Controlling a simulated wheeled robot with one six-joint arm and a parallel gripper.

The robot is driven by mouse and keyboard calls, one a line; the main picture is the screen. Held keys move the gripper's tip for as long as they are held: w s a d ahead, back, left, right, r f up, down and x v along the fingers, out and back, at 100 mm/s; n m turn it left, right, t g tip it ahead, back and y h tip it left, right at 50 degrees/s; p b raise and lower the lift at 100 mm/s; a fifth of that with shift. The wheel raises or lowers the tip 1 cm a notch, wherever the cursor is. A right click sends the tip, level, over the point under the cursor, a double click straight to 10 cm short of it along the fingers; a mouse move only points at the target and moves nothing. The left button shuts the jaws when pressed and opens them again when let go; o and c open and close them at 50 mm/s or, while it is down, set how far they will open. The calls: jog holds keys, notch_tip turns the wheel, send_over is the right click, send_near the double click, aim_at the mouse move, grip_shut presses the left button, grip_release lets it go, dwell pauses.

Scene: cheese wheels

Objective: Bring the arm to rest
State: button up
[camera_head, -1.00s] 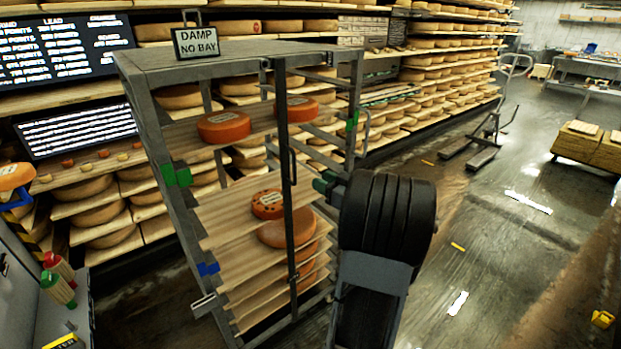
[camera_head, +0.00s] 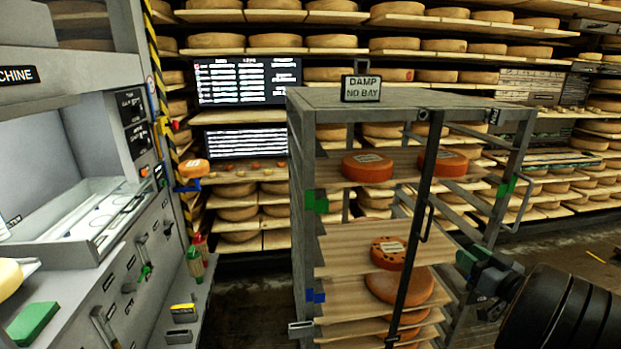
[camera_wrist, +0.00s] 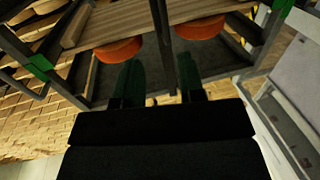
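My gripper (camera_wrist: 160,78) shows in the wrist view as two dark green fingers held apart, with nothing between them that I can see held. A dark upright bar of the rack and two orange cheese wheels (camera_wrist: 118,50) show beyond the fingers. In the head view my arm comes in at the lower right, with the gripper (camera_head: 470,262) at the right side of the grey rack (camera_head: 420,97). I cannot tell whether it touches the rack. The rack holds two orange wheels (camera_head: 368,168) on its upper board and a spotted wheel (camera_head: 388,253) below.
A sign reading DAMP NO BAY (camera_head: 361,89) stands on the rack. A grey machine (camera_head: 125,270) with a green block (camera_head: 33,323) fills the left. Shelves of cheese wheels (camera_head: 330,42) line the back. Some floor is free right of the rack.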

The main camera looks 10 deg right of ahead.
jog(key=s+d+f+m+g+h, duration=0.4)
jog(key=d+f+m+g+h, duration=0.25)
jog(key=d+h, duration=0.3)
jog(key=s+a+n+g+y, duration=0.2)
jog(key=s+a+g+y, duration=0.1)
jog(key=a, duration=1.7)
jog(key=s+a+n+g+y, duration=0.2)
jog(key=a+n+g+y, duration=0.1)
jog(key=a, duration=1.8)
jog(key=shift+s+g+y, duration=0.4)
jog(key=shift+g+y, duration=0.15)
jog(key=shift+g, duration=0.3)
